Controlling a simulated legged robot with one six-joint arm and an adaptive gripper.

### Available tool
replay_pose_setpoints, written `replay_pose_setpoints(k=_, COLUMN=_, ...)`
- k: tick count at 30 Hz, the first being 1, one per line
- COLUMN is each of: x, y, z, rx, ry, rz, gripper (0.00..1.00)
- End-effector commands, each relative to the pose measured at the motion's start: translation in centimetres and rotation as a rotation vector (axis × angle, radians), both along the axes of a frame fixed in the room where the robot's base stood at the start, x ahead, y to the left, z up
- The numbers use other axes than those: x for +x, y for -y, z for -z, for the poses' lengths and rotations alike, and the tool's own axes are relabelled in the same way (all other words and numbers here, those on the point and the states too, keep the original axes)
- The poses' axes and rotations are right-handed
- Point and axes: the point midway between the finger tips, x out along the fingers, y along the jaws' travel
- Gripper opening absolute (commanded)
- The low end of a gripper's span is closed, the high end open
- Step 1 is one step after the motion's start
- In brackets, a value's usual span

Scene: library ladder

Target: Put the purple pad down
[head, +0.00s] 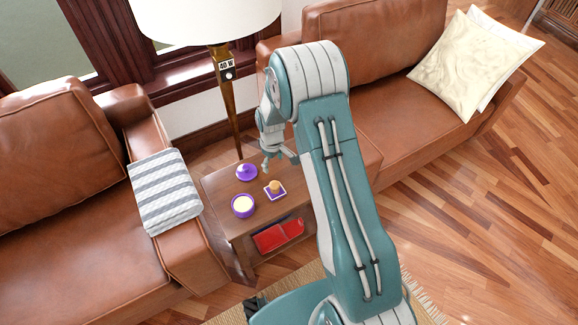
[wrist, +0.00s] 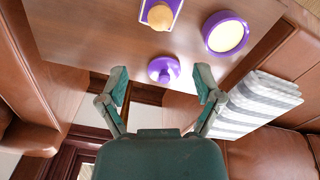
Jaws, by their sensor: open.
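The purple pad (head: 281,194), square with a pale edge, lies flat on the small wooden side table (head: 222,192). A round orange-tan object (head: 275,186) sits on it and hides its middle. In the wrist view the pad (wrist: 175,6) is cut off by the top edge. My gripper (head: 272,162) is just above the table's back part, behind the pad. In the wrist view my gripper (wrist: 161,76) has its fingers spread wide with nothing held. The purple knobbed lid (wrist: 163,70) shows between the fingers, apart from them.
The purple lid (head: 246,173) and a purple bowl with cream filling (head: 243,206) share the tabletop. A red object (head: 278,235) lies on the shelf below. A lamp post (head: 231,110) stands behind. Leather sofas flank the table; a striped cloth (head: 165,190) drapes the left armrest.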

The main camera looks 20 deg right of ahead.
Motion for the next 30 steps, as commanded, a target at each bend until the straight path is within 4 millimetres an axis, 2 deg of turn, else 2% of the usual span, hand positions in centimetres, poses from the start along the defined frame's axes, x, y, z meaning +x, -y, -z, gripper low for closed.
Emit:
replay_pose_setpoints(k=1, x=0.1, y=0.0, z=-2.1, rx=0.001, ry=0.021, rz=0.014, gripper=0.83)
replay_pose_setpoints(k=8, x=-2.0, y=0.0, z=-11.8, rx=0.006, ry=0.1, rz=0.107, gripper=0.83)
replay_pose_setpoints(k=15, x=-6.4, y=0.0, z=-20.8, rx=0.021, ry=0.184, rz=0.211, gripper=0.83)
replay_pose_setpoints(k=21, x=-11.3, y=-0.1, z=-26.6, rx=0.042, ry=0.256, rz=0.297, gripper=0.83)
replay_pose_setpoints(k=24, x=-14.0, y=-0.1, z=-28.9, rx=0.054, ry=0.29, rz=0.339, gripper=0.83)
replay_pose_setpoints(k=30, x=-19.7, y=-0.1, z=-32.2, rx=0.082, ry=0.358, rz=0.424, gripper=0.83)
